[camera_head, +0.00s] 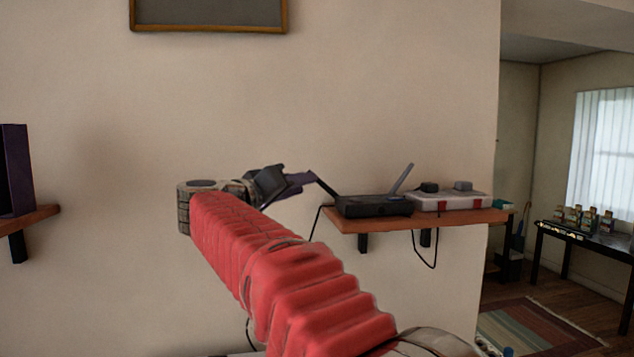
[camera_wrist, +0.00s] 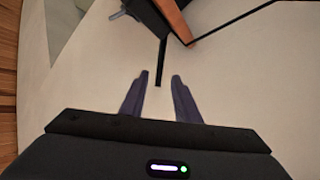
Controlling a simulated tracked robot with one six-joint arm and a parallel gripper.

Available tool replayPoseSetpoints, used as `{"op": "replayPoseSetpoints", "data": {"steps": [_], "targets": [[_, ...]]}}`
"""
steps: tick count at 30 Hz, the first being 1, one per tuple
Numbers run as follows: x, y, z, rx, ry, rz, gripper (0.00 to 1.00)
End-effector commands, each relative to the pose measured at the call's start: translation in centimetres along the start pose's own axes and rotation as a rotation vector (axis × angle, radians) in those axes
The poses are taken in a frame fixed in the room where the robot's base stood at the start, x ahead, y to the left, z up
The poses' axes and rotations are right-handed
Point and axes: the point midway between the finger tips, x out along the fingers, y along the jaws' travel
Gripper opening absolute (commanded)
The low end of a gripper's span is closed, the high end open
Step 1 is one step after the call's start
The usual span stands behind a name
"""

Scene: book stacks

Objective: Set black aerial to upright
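The black router (camera_head: 374,206) sits on a wooden shelf (camera_head: 455,218) on the wall. Its black aerial (camera_head: 326,187) leans far over to the left, towards my gripper (camera_head: 304,179). A grey aerial (camera_head: 402,179) on the router's right side leans to the right. In the wrist view, the black aerial (camera_wrist: 162,62) runs down from the router (camera_wrist: 149,14), and its tip lies between the fingertips of my gripper (camera_wrist: 158,79). The purple fingers are open, with a visible gap on each side of the aerial. I see no contact.
A white box with red clasps (camera_head: 448,201) stands right of the router, with small dark items on it. A cable (camera_head: 424,254) hangs below the shelf. A picture frame (camera_head: 208,15) hangs above, and another shelf (camera_head: 30,219) is at the left. The wall between is bare.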

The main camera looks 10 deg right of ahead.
Motion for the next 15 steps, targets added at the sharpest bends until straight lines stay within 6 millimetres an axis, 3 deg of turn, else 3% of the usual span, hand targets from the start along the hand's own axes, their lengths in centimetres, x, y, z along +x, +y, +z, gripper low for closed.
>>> {"op": "replayPoseSetpoints", "data": {"steps": [9, 15], "targets": [[5.0, 0.0, 0.1, -0.001, -0.001, 0.001, 0.29], [6.9, -0.1, 0.0, -0.001, 0.0, -0.001, 0.29]]}}
